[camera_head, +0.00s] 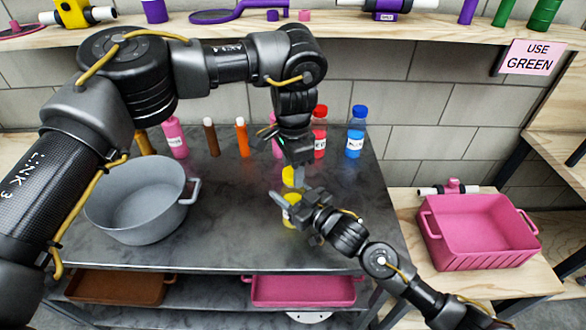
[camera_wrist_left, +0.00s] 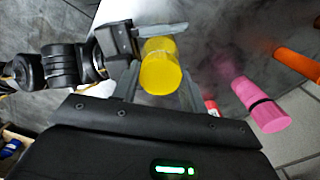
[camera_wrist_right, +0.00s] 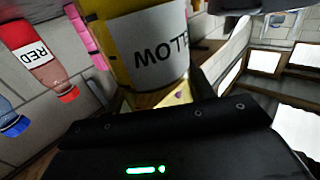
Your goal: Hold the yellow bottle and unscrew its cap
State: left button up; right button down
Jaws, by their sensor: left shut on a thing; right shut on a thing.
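The yellow bottle (camera_head: 291,222) stands upright over the grey table near its middle. My right gripper (camera_head: 289,208) is shut around its body from the right; the label fills much of the right wrist view (camera_wrist_right: 155,55). My left gripper (camera_head: 292,178) reaches down from above and is shut on the yellow cap (camera_head: 288,174). In the left wrist view the round yellow cap (camera_wrist_left: 160,72) sits between the two fingers, with my right gripper (camera_wrist_left: 118,42) just beyond. My grippers hide the bottle's neck, so I cannot tell whether cap and bottle touch.
A large grey pot (camera_head: 140,235) stands at the left. Behind, near the wall, are red (camera_head: 320,140), blue (camera_head: 355,140), pink (camera_head: 175,138), orange (camera_head: 242,137) and brown (camera_head: 211,137) containers. A pink bin (camera_head: 480,262) is on the wooden bench at the right.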

pick_arm(q)
jog(key=n, duration=0.4)
jog(key=shift+s, duration=0.1)
pick_arm(e)
jog(key=shift+f, duration=0.3)
pick_arm(q)
jog(key=shift+r, duration=0.1)
jog(key=shift+r, duration=1)
jog(key=shift+r, duration=2)
pick_arm(e)
jog(key=c, duration=1)
grip_release()
jog(key=o, duration=0.5)
jog(key=shift+r, duration=0.1)
jog(key=shift+o, duration=0.2)
